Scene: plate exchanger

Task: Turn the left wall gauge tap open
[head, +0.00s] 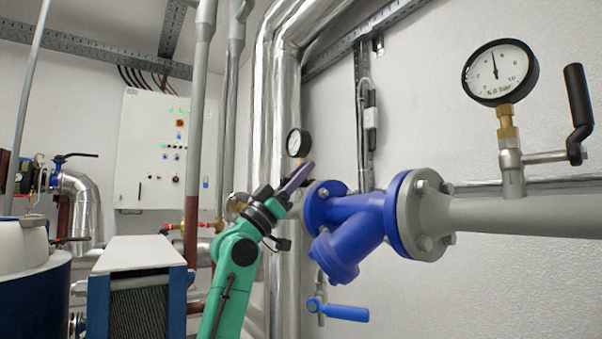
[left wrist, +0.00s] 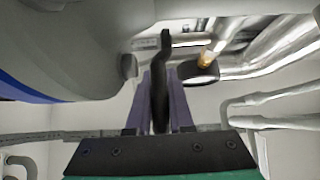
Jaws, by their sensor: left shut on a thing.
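The left wall gauge (head: 298,142) is a small white dial with a black rim, in front of the silver pipes in the head view. In the left wrist view its dark body (left wrist: 198,73) shows beside a brass fitting (left wrist: 207,57). The black tap lever (left wrist: 161,70) stands between the two purple fingers of my left gripper (left wrist: 160,100), which is shut on it. In the head view my left gripper (head: 294,181), on its green arm, is just below the gauge and beside the blue valve. It hides the tap there. My right gripper is not in view.
The blue valve body (head: 362,225) with grey flanges is close on the right of my left gripper. A larger gauge (head: 499,73) with its own black lever (head: 578,108) is at the right. A blue-handled valve (head: 345,312) hangs below. A white control cabinet (head: 150,150) is on the back wall.

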